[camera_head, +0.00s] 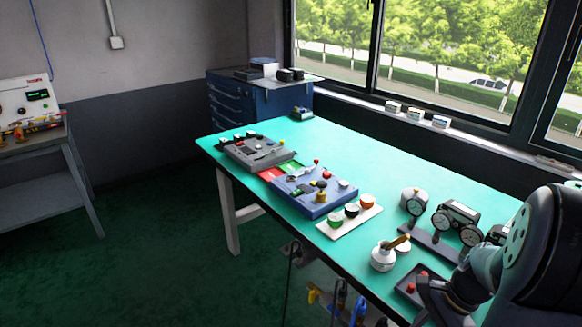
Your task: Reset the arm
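My arm comes in at the lower right corner, above the right end of the turquoise workbench (420,190). My gripper (432,302) seems to be the dark part at the bottom edge, beside a small dark tray (402,288) with red pieces. It is partly cut off and dark, so its fingers and anything between them are unclear. A blue device box (318,208) with knobs and a red-tipped lever sits mid-bench. A grey device box (240,152) stands behind it to the left.
Round gauges (414,201) and a white pot (382,258) with a brown handle stand near my arm. A blue drawer cabinet (230,105) is at the back.

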